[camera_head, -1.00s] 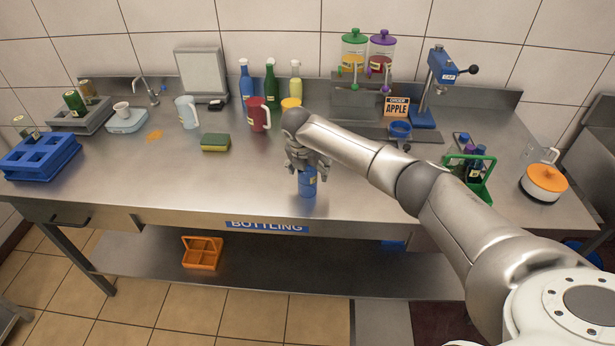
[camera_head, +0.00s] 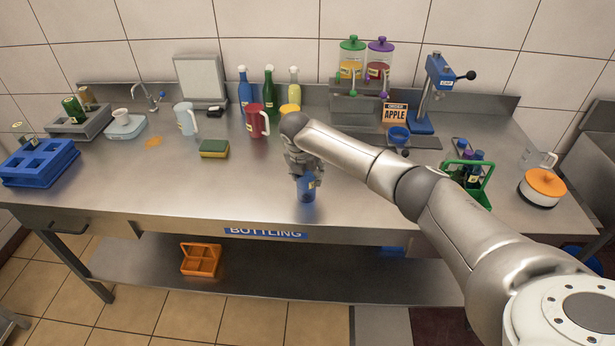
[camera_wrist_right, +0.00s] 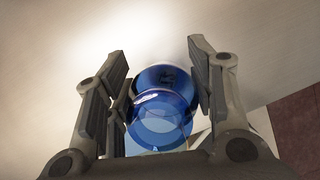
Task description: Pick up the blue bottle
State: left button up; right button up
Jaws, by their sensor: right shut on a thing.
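A blue bottle (camera_head: 307,190) with a small pale label is near the front of the steel table, below my right gripper (camera_head: 306,174). My right gripper is shut on its upper part, and the fingers hide its top. In the right wrist view the blue bottle (camera_wrist_right: 162,112) shows as round blue glass between the two fingers (camera_wrist_right: 160,90). I cannot tell whether its base touches the table. Another blue bottle (camera_head: 245,91) stands at the back beside a green one. My left gripper is not in view.
A red jug (camera_head: 256,122), a sponge (camera_head: 214,148) and a white jug (camera_head: 186,119) stand left of my arm. A green carrier (camera_head: 484,190) with bottles and an orange-lidded pot (camera_head: 543,187) are at the right. The table front left of the held bottle is clear.

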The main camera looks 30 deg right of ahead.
jog(key=shift+r, duration=0.5)
jog(key=s+a+r+p, duration=0.2)
jog(key=s+a+r, duration=0.1)
jog(key=s+r, duration=0.3)
jog(key=s+a+r+p, duration=0.3)
jog(key=s+r, duration=0.3)
jog(key=r, duration=0.5)
jog(key=shift+s+r, duration=0.25)
jog(key=shift+s, duration=0.05)
jog(key=shift+a+f, duration=0.1)
jog(key=shift+a, duration=0.05)
